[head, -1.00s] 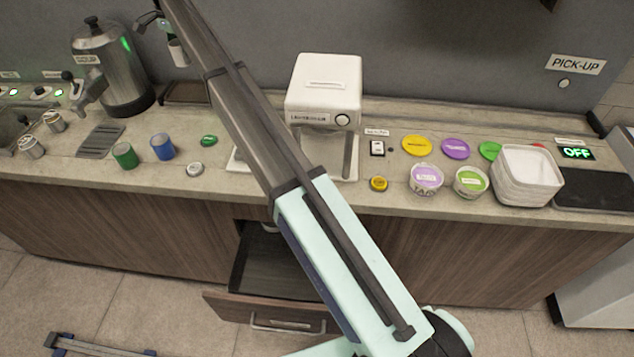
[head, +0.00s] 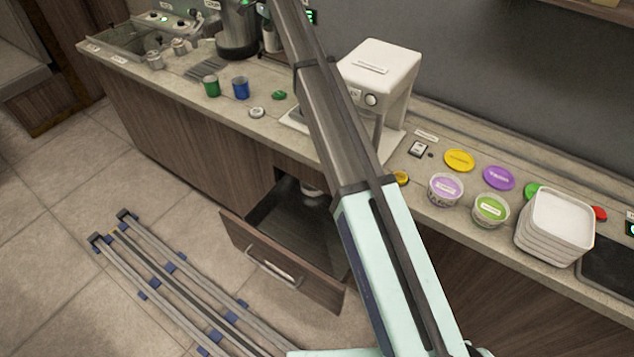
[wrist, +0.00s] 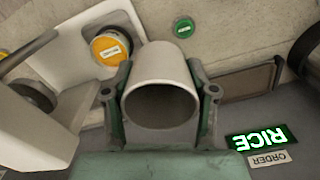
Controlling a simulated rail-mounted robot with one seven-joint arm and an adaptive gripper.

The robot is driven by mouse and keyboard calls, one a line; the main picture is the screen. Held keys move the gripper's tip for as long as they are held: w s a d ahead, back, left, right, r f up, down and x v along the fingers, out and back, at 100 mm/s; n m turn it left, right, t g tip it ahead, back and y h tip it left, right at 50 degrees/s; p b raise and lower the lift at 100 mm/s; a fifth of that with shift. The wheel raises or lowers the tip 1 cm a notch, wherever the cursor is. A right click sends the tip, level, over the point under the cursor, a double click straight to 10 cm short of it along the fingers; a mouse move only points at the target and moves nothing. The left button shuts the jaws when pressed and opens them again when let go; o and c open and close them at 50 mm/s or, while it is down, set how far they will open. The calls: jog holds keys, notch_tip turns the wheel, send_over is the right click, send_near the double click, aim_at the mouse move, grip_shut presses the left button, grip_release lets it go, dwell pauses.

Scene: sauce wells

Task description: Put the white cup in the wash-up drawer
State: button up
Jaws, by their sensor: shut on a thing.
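The white cup (wrist: 160,62) is between the two fingers of my gripper (wrist: 160,85) in the wrist view. The fingers are shut on its sides and its dark open mouth faces the camera. In the head view the cup (head: 269,40) seems to show small beside the steel urn, partly hidden, above the back of the counter. An open drawer (head: 285,257) juts from the cabinet front below the counter, far below the cup. A pale round thing (head: 312,190) shows at its back; I cannot tell what it is. My arm hides part of the drawer's right side.
A white machine (head: 378,75) stands right of the cup. A green cup (head: 211,87) and a blue cup (head: 240,88) stand near the counter's front edge. Tubs, lids and stacked white trays (head: 556,225) are at right. A rail frame (head: 180,285) lies on the floor.

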jog(key=s+a+f+m+b, duration=0.2)
jog(key=s+f+b, duration=0.1)
jog(key=s+f, duration=0.95)
jog(key=s+a+f+m+b, duration=0.1)
jog(key=s+a+f+b, duration=0.15)
jog(key=s+f, duration=1)
jog(key=m+b, duration=0.2)
jog(key=b, duration=0.8)
send_over(312, 235)
jog(key=s+a, duration=0.2)
jog(key=s, duration=0.1)
notch_tip(312, 235, down, 17)
notch_tip(312, 235, down, 13)
jog(key=shift+s+a+f, duration=0.1)
jog(key=shift+s, duration=0.05)
jog(key=w, duration=0.1)
jog(key=w+d, duration=0.2)
jog(key=shift+w+d, duration=0.25)
jog(key=shift+w, duration=0.1)
jog(key=shift+s+a+f, duration=0.1)
jog(key=shift+s+f, duration=0.1)
jog(key=shift+f, duration=0.4)
